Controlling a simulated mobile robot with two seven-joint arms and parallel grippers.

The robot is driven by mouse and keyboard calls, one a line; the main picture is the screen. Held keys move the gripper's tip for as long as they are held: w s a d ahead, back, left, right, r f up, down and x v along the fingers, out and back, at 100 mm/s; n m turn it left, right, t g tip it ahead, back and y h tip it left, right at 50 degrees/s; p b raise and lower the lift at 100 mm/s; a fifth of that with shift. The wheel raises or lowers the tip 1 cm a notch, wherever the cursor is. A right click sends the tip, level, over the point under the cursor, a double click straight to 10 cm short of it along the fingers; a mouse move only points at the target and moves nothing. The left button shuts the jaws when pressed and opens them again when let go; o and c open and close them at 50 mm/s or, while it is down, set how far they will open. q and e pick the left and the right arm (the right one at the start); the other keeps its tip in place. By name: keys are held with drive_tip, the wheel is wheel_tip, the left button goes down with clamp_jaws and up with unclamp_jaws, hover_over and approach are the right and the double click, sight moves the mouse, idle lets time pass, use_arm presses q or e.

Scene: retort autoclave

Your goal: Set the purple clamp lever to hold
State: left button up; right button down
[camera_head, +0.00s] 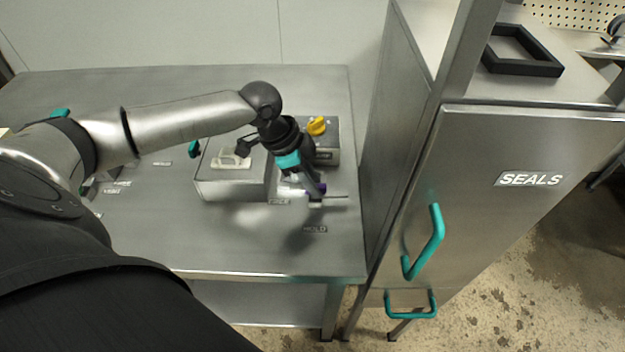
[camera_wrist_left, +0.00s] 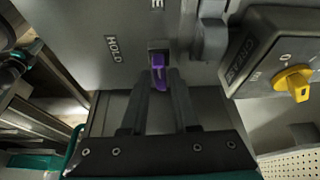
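The purple clamp lever (camera_wrist_left: 158,72) shows in the left wrist view, sticking out from a dark slot between the tips of my left gripper (camera_wrist_left: 159,84). In the head view, only a bit of the purple lever (camera_head: 322,188) shows beside the fingertips of my left gripper (camera_head: 314,189). The fingers stand close on both sides of the lever, but whether they press on it cannot be told. The HOLD label (camera_head: 315,229) is on the table nearer the front, and the FREE label (camera_head: 278,202) is left of the lever. My right gripper is not in view.
The SEALS cabinet (camera_head: 520,200) with teal handles rises close on the right. The table front is clear.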

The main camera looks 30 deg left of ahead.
use_arm(q)
clamp_jaws()
idle(1.0)
